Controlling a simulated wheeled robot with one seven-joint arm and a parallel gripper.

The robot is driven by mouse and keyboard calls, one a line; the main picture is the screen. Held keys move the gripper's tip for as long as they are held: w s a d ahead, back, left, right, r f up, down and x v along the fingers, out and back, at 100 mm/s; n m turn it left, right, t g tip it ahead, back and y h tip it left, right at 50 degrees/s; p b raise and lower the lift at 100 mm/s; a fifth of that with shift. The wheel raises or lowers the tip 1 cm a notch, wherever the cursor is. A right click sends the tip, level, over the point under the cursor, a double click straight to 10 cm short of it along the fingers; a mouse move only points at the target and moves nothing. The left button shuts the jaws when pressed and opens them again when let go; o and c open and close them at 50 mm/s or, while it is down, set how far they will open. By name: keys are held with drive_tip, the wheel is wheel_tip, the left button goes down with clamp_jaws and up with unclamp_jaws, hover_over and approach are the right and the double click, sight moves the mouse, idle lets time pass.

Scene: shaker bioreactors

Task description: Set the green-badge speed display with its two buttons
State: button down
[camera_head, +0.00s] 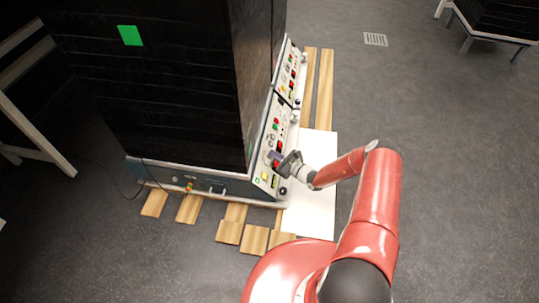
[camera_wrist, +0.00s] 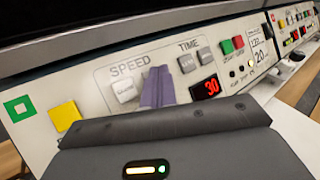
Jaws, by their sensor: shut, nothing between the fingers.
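The green badge (camera_wrist: 20,108) is a green square outline at the left end of the near control panel in the wrist view. Right of it are a yellow button (camera_wrist: 64,115) and a section marked SPEED, with one grey button (camera_wrist: 125,90) showing. My gripper (camera_wrist: 158,72) is shut and empty, its fingers at the right part of the SPEED section; I cannot tell whether they touch it. They hide where a second speed button could be. No speed display reading shows; my gripper's body covers the area below. In the head view my gripper (camera_head: 280,160) is at the panel.
The TIME section has two grey buttons (camera_wrist: 196,58) and a red display (camera_wrist: 208,88) reading 30. Red and green buttons (camera_wrist: 232,44) follow. Another panel (camera_wrist: 292,25) with a red badge adjoins on the right. A black cabinet (camera_head: 160,90) rises behind; wooden slats (camera_head: 254,240) lie below.

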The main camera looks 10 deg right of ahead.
drive_tip(key=shift+s+d+r+p, duration=0.2)
drive_tip(key=shift+d+r+p, duration=0.2)
drive_tip(key=shift+d+r, duration=0.15)
idle(0.4)
drive_tip(key=d+r+p, duration=0.1)
drive_tip(key=s+d+r+p, duration=0.1)
drive_tip(key=d+r, duration=0.1)
drive_tip(key=shift+s+d+r, duration=0.1)
drive_tip(key=shift+d+r, duration=0.05)
drive_tip(key=shift+d, duration=0.15)
idle(0.7)
